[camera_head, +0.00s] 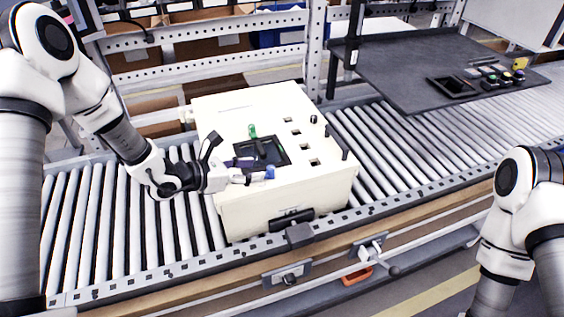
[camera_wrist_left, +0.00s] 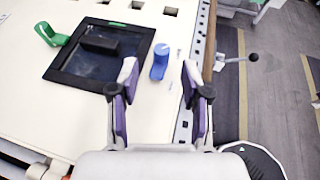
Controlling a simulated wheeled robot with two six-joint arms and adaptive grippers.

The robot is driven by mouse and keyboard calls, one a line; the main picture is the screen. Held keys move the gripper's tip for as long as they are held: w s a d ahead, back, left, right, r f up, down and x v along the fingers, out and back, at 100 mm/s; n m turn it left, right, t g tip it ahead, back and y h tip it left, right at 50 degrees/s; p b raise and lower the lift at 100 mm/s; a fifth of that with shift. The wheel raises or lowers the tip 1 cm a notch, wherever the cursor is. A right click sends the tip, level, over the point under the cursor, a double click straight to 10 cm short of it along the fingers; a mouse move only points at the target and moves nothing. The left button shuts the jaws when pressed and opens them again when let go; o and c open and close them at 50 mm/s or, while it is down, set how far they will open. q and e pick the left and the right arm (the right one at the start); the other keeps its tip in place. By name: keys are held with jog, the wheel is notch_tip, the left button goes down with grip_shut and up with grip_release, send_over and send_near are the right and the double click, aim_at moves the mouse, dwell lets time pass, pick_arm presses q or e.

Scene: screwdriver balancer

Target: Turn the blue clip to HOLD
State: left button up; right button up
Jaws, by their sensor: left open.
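The blue clip (camera_wrist_left: 159,62) stands on the cream box (camera_head: 230,110), beside the dark recessed panel. In the left wrist view it is upright, just ahead of my open left gripper (camera_wrist_left: 158,85), between the lines of its fingers but nearer the left one. In the head view the blue clip (camera_head: 270,172) is small, at the box's front edge just right of the left gripper (camera_head: 252,170). I see no contact. HOLD lettering is too small to read. My right arm shows at the right edge of the head view; its gripper is out of frame.
A green clip (camera_wrist_left: 52,35) stands at the other side of the dark panel (camera_wrist_left: 75,65). The box sits on a roller conveyor (camera_head: 105,220). A black table (camera_head: 400,70) with small parts is at the back right. A lever (camera_wrist_left: 252,57) sticks out beyond the conveyor edge.

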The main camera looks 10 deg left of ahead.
aim_at(270, 168)
pick_arm(q)
jog(key=shift+p+x, duration=0.5)
jog(key=shift+x, duration=0.5)
jog(key=x, duration=0.5)
jog(key=shift+s+p, duration=0.1)
jog(key=shift+p, duration=0.25)
jog(key=shift+s+a+r, duration=0.1)
jog(key=shift+s+a, duration=0.05)
jog(key=shift+s, duration=0.05)
jog(key=shift+s+a, duration=0.1)
jog(key=shift+a, duration=0.05)
jog(key=shift+c, duration=0.7)
grip_shut()
